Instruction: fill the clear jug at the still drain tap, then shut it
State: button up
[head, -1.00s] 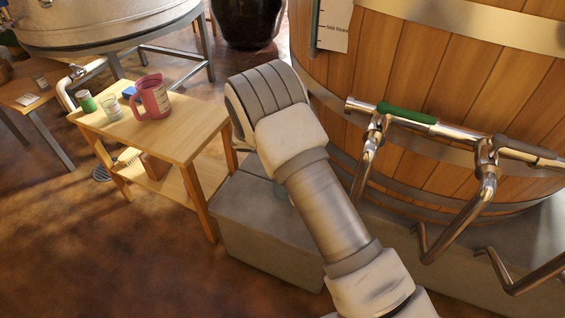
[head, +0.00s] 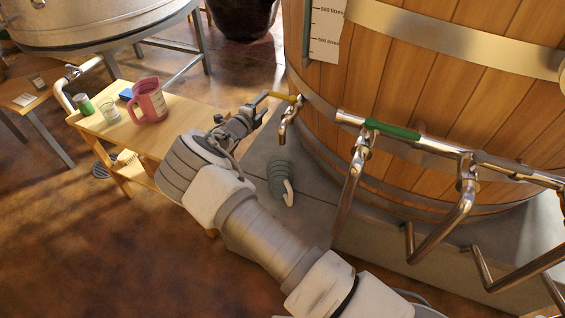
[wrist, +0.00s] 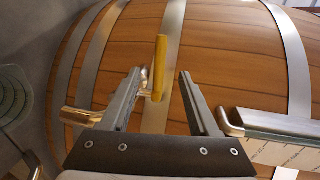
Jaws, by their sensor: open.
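The tap with a yellow lever (head: 285,97) sticks out low on the wooden vat. Its metal spout (head: 288,122) points down, and I see no stream from it. The clear jug (head: 281,176), greenish and ribbed with a pale handle, stands on the grey plinth below the spout; its fill cannot be told. It shows partly at the left of the wrist view (wrist: 12,97). My gripper (head: 264,103) is open and empty at the tap. In the wrist view the yellow lever (wrist: 160,62) appears between the open fingers (wrist: 160,76), apparently untouched; the depth is unclear.
A green-handled pipe (head: 392,130) with bent metal pipes runs along the vat at the right. A level scale (head: 326,32) hangs on the vat. A wooden stand (head: 178,110) at the left holds a pink jug (head: 149,101), a glass and a green-labelled can.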

aim_at(272, 95)
jog(key=b+x, duration=0.4)
jog(key=x, duration=0.1)
jog(key=b+x, duration=0.2)
jog(key=shift+w+d+f, duration=0.15)
jog(key=shift+w+f, duration=0.15)
jog(key=shift+s+r+p, duration=0.1)
jog(key=shift+r+p, duration=0.2)
jog(key=shift+p, duration=0.05)
jog(key=shift+c, duration=1.3)
grip_shut()
